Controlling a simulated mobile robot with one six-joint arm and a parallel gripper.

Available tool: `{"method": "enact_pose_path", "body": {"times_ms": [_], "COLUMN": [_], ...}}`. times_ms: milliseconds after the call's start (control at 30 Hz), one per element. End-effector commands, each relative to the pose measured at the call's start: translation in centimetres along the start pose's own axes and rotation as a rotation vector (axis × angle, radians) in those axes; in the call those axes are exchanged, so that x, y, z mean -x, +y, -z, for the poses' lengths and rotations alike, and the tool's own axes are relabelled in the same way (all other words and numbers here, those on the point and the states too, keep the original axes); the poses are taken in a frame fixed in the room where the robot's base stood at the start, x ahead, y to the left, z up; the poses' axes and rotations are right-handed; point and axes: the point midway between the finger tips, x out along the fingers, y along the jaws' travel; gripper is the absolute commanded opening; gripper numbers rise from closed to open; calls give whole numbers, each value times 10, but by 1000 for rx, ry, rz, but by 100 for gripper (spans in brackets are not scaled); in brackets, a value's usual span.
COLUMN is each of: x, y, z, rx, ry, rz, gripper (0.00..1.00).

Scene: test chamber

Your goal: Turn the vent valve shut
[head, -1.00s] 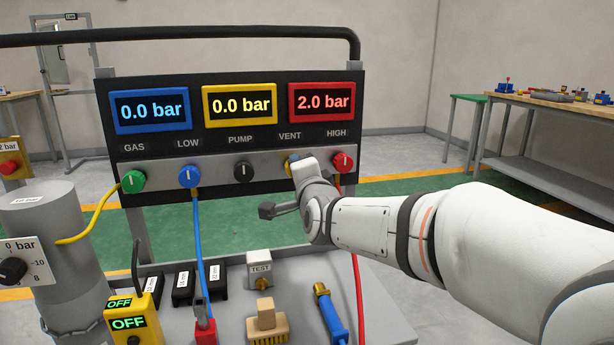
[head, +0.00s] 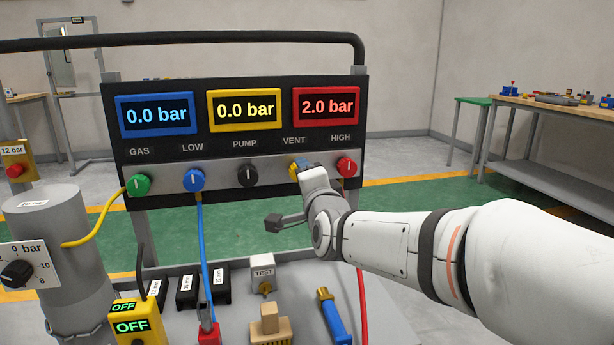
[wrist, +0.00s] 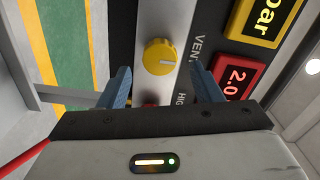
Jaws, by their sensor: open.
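The vent valve is a yellow knob (wrist: 160,57) with a white pointer line, on the grey strip under the VENT label in the wrist view. In the head view only a bit of the yellow knob (head: 294,168) shows, mostly hidden behind my wrist. My gripper (wrist: 158,82) is open, its two blue-grey fingers on either side of the knob's line and nothing between them. The knob lies beyond the fingertips and looks apart from them. In the head view the fingers are hidden behind my wrist.
The red HIGH knob (head: 347,167) is close right of my wrist, and the black PUMP knob (head: 247,175) is to the left. A red hose (head: 361,300) hangs below. The shelf holds a TEST block (head: 263,274), a brush (head: 269,325) and a blue tool (head: 334,318).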

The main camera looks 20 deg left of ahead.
Motion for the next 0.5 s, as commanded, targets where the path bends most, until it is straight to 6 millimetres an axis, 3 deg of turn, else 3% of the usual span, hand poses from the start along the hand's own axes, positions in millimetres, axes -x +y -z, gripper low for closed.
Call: {"method": "enact_pose_path", "body": {"times_ms": [200,500], "x": [36,52], "y": [-2,0], "z": [1,1], "rx": [0,0], "ry": [0,1], "rz": [1,0], "gripper": [59,59]}}
